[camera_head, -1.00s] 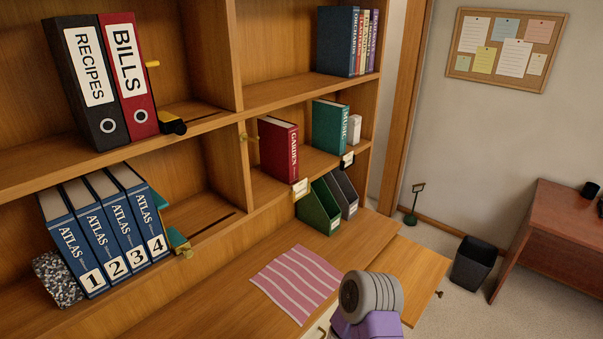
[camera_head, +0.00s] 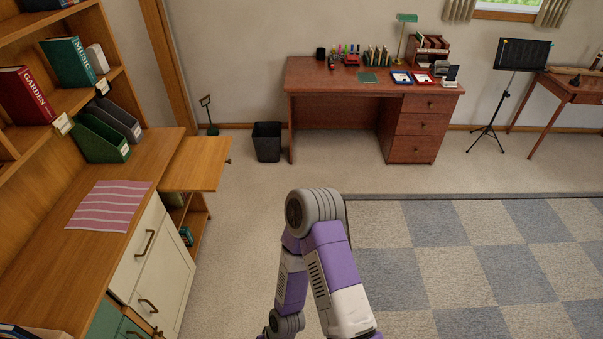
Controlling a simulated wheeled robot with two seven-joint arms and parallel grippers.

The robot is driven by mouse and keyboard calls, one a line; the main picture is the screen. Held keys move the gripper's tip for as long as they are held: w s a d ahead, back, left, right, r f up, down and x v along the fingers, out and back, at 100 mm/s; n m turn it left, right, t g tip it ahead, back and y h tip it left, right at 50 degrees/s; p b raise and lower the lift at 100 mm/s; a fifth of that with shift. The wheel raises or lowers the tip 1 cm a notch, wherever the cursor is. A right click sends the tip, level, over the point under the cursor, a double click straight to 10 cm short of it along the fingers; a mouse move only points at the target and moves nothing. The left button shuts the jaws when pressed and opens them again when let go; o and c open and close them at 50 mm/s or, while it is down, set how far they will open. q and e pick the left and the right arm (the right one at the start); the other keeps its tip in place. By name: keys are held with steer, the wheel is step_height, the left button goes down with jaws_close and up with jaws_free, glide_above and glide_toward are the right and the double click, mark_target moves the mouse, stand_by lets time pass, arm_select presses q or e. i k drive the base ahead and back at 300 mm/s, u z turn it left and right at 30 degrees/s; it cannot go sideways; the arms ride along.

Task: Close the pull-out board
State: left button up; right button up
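The pull-out board (camera_head: 197,165) is a flat wooden panel sticking out to the right from the cabinet, just below the level of its wooden top. A small dark knob (camera_head: 228,161) sits on its outer end. My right arm, purple, white and grey, stands in the bottom middle of the head view, to the right of and in front of the board, apart from it in the picture. Neither gripper shows in this view.
A striped pink cloth (camera_head: 110,206) lies on the cabinet top (camera_head: 60,270). White cabinet doors (camera_head: 150,262) with handles are below. A black waste bin (camera_head: 267,142) and a reddish desk (camera_head: 370,105) stand farther back. The carpet beside the board is clear.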

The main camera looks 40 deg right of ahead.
mark_target(197, 164)
steer(key=z, duration=0.15)
steer(key=i, duration=0.65)
steer(key=z, duration=0.8)
steer(key=i, duration=1.1)
steer(key=u, duration=0.3)
